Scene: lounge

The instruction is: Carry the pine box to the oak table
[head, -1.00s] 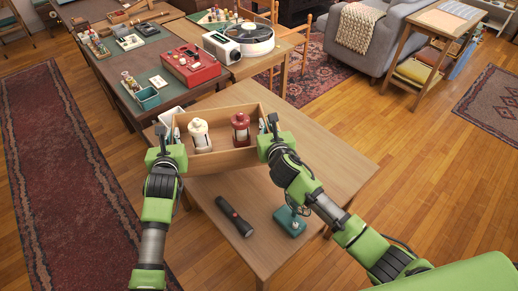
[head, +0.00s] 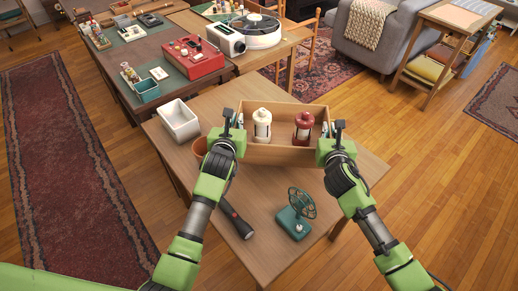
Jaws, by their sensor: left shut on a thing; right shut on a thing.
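The pine box (head: 278,154) is an open, light wooden box over the far right part of a pale wooden table (head: 262,180). A cream lantern (head: 263,125) and a red lantern (head: 303,127) stand upright in it. My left gripper (head: 232,124) is shut on the box's left end and my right gripper (head: 333,134) on its right end. Both hide parts of those ends. I cannot tell whether the box touches the table top or hangs just above it. I cannot tell for sure which table is the oak one.
On the pale table are a white bin (head: 179,121), a terracotta pot (head: 200,147), a black flashlight (head: 237,221) and a teal fan (head: 295,223). Behind stand a dark table (head: 130,60) with a red device (head: 190,60) and a table with a record player (head: 257,31).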

